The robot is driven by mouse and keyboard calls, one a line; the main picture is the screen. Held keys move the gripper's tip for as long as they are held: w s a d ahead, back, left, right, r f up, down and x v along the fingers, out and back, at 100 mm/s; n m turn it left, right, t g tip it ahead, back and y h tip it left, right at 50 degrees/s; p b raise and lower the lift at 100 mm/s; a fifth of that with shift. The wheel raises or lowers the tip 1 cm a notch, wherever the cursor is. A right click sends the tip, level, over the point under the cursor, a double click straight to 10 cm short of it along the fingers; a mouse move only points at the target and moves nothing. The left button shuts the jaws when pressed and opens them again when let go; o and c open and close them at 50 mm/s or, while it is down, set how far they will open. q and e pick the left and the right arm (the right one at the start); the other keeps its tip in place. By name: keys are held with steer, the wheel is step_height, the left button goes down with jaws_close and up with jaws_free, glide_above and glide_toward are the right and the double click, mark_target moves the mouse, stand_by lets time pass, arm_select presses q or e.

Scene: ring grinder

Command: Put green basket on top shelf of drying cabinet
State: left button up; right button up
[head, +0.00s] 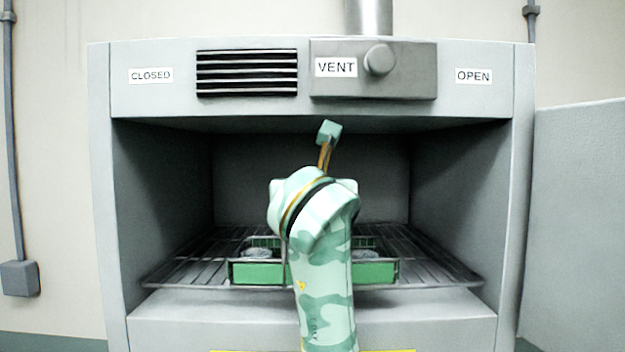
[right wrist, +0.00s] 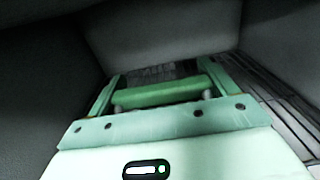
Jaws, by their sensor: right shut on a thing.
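The green basket (head: 260,273) sits on a wire rack shelf (head: 435,270) inside the open drying cabinet (head: 100,180). My right arm covers its middle in the head view. Grey round items show inside it, partly hidden. In the right wrist view my right gripper (right wrist: 160,76) has its two fingers at either side of a green bar (right wrist: 160,93), which looks like part of the basket. The gripper is shut on it. How the fingers meet the bar is dark and unclear. My left gripper is not in view.
The cabinet's side walls and low ceiling enclose the arm. Above the opening are a slotted vent (head: 247,73) and a VENT slider with a round knob (head: 379,60). A grey panel (head: 580,210) stands at the right. The rack is bare on both sides of the basket.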

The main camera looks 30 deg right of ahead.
steer(key=p+x, duration=0.2)
steer(key=x, duration=0.4)
steer(key=shift+p, duration=0.4)
steer(key=shift+w, duration=0.1)
steer(key=shift+f, duration=0.15)
steer(key=o, duration=1.5)
steer(key=shift+o, duration=0.2)
steer(key=shift+a, duration=0.1)
